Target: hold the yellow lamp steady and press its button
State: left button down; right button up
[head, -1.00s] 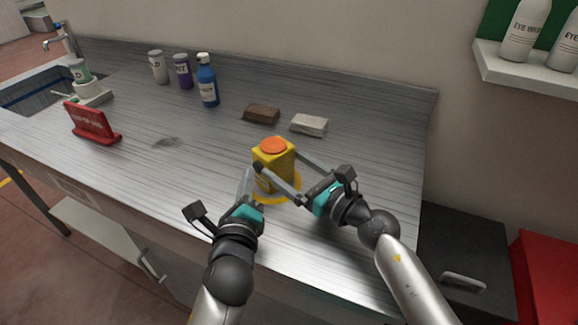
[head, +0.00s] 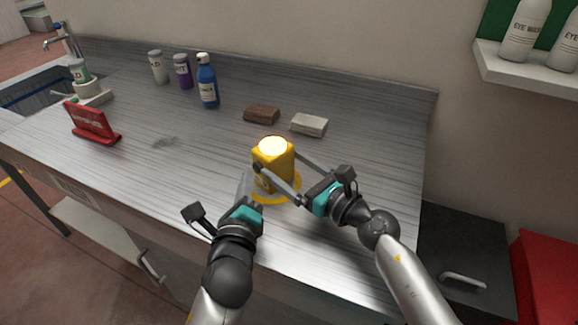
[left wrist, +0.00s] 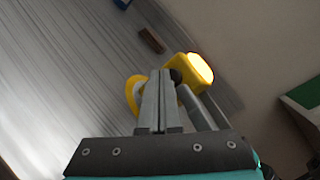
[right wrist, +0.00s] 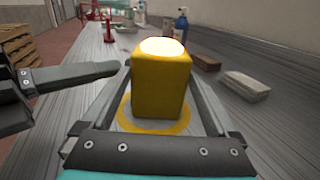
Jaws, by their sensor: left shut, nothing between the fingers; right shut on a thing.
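The yellow lamp (head: 272,170) stands upright on the steel counter inside a yellow ring mark (head: 270,198); its top glows bright. It also shows in the right wrist view (right wrist: 160,88) and the left wrist view (left wrist: 192,76). My right gripper (head: 282,172) is shut on the lamp's body, one finger on each side. My left gripper (head: 246,178) is shut and empty, its fingertips at the lamp's left front side. In the left wrist view a dark round button (left wrist: 176,75) shows on the lamp's side, close to the left fingertips (left wrist: 158,74). I cannot tell whether they touch it.
Behind the lamp lie a brown block (head: 262,114) and a pale block (head: 309,125). A blue bottle (head: 207,82), a purple jar (head: 183,72) and a white jar (head: 158,67) stand at the back. A red sign (head: 92,122) stands left. The counter's middle is clear.

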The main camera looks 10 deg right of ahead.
pick_arm(q)
jog(key=shift+s+a, duration=0.55)
jog(key=shift+a, duration=0.3)
jog(key=shift+s+a, duration=0.5)
jog(key=shift+a, duration=0.4)
jog(key=shift+s+a, duration=0.55)
jog(key=shift+a, duration=0.3)
pick_arm(e)
jog(key=o, duration=1.3)
jog(key=shift+o, duration=0.2)
jog(key=shift+d, duration=0.1)
jog(key=v, duration=1.2)
